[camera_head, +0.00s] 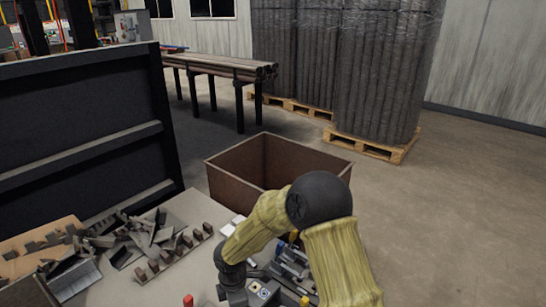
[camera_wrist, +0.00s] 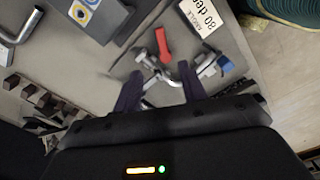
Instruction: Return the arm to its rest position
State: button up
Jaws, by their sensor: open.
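My arm (camera_head: 260,228) shows in the head view with yellow-covered links and a black joint. It is bent over the work table (camera_head: 196,207), its far end reaching down near the bottom edge. My gripper's fingers are not clear in the head view. In the wrist view my gripper (camera_wrist: 161,86) is open, its two dark fingers apart. A metal toggle clamp with a red handle (camera_wrist: 164,45) and a blue tip (camera_wrist: 226,65) lies just beyond and between the fingertips. I cannot tell whether they touch it.
A brown open box (camera_head: 232,185) stands behind the arm. Loose metal parts (camera_head: 150,232) and a row of small blocks cover the table's left. A dark panel (camera_head: 75,130) rises at left. A white printed label (camera_wrist: 203,15) lies near the clamp. Floor at right is clear.

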jog(key=s+d+r+m+t, duration=0.1)
jog(key=d+r+m, duration=0.45)
jog(key=d, duration=0.25)
jog(key=s+d+r+m, duration=0.1)
jog(key=d+r+m, duration=0.4)
jog(key=d, duration=0.4)
jog(key=s+d+r+m+t, duration=0.2)
jog(key=s+d+r+m, duration=0.3)
jog(key=s+d+m, duration=0.5)
notch_tip(320, 180, up, 29)
jog(key=w+d+m+p, duration=0.1)
jog(key=w+m+p, duration=0.1)
jog(key=p, duration=2.6)
jog(key=shift+p, duration=0.4)
jog(key=shift+d+f, duration=0.1)
jog(key=shift+c, duration=0.6)
jog(key=shift+w, duration=0.1)
